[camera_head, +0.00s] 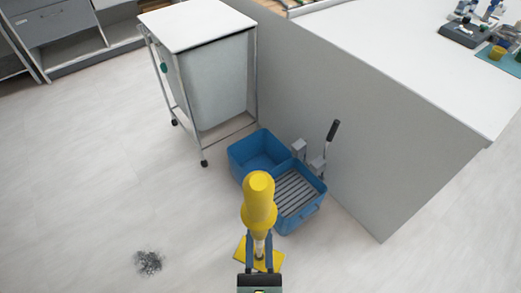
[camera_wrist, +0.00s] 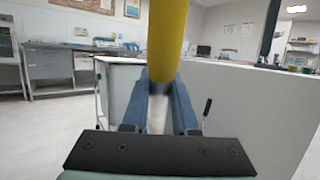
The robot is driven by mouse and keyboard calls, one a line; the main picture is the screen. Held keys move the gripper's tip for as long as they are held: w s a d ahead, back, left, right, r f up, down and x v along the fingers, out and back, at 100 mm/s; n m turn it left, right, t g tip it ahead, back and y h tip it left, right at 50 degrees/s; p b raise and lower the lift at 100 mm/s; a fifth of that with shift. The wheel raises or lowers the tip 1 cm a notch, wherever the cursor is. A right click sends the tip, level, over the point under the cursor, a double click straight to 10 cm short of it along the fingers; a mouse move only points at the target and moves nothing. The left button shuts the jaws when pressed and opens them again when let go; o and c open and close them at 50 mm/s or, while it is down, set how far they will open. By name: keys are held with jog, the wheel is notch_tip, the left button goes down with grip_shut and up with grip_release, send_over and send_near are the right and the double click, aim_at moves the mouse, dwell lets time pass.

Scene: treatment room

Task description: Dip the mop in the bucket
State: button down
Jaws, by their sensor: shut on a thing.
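My gripper (camera_head: 259,252) is shut on the mop's handle; its blue fingers also close around it in the wrist view (camera_wrist: 160,103). The mop has a yellow upper grip (camera_head: 259,203), which rises through the wrist view (camera_wrist: 167,40), and a yellow flat head (camera_head: 243,251) partly hidden below my gripper. The blue bucket (camera_head: 236,160) stands on the floor, with an open compartment at the back left and a grey slatted wringer at the front right. In the head view the mop head shows in front of the bucket, to its lower left. Whether it touches the floor I cannot tell.
A white-topped wheeled hamper (camera_head: 196,25) stands behind the bucket. A grey counter wall (camera_head: 350,150) runs along its right, near the wringer's upright lever (camera_head: 332,131). A dark debris patch (camera_head: 148,262) lies on the floor at left. The floor left of the bucket is otherwise clear.

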jog(key=shift+r+p, duration=3.45)
jog(key=shift+r, duration=2.1)
notch_tip(320, 180, up, 4)
jog(key=shift+p, duration=1.15)
